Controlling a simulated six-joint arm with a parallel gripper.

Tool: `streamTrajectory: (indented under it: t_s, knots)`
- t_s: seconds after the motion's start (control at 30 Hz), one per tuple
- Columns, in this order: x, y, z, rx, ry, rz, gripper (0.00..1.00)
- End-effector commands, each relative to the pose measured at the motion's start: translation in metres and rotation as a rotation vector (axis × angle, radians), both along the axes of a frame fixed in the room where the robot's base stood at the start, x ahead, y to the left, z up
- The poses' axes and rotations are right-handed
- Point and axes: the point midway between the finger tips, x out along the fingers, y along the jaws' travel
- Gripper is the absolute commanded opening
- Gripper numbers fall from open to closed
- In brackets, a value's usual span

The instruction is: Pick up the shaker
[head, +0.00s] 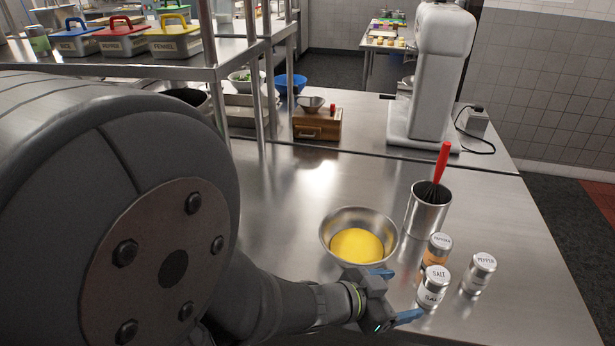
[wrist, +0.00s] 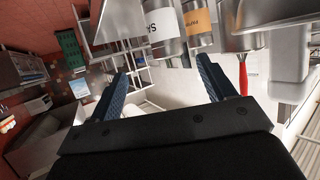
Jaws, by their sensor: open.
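Three metal-capped shakers stand upright together on the steel counter: the salt shaker (head: 432,288), the orange paprika shaker (head: 436,250) just behind it, and the pepper shaker (head: 479,273) to the right. My gripper (head: 396,295) is open and empty, just left of the salt shaker, its blue fingers pointing towards it. In the wrist view my gripper (wrist: 162,70) has the salt shaker (wrist: 164,32) beyond and between the fingertips, apart from them. The paprika shaker (wrist: 198,25) is beside it, beyond the right finger. The task does not name which shaker.
A steel bowl (head: 334,221) of yellow contents stands behind my gripper. A steel canister (head: 427,213) holds a red-handled whisk (head: 441,165) behind the shakers. A mixer (head: 437,80) and wooden box (head: 317,125) stand further back. The counter's right front is clear.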

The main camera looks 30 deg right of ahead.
Motion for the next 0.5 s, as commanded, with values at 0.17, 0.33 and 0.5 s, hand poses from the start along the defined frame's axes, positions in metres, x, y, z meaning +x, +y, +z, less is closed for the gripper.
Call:
streamTrajectory:
  t_s: [0.17,0.33,0.5]
  knots:
    - [-0.004,-0.021,-0.010,0.003,0.001,-0.004,0.75]
    - [-0.007,-0.042,-0.019,0.004,0.001,-0.003,0.75]
    - [-0.010,-0.060,-0.026,0.003,0.000,-0.002,0.75]
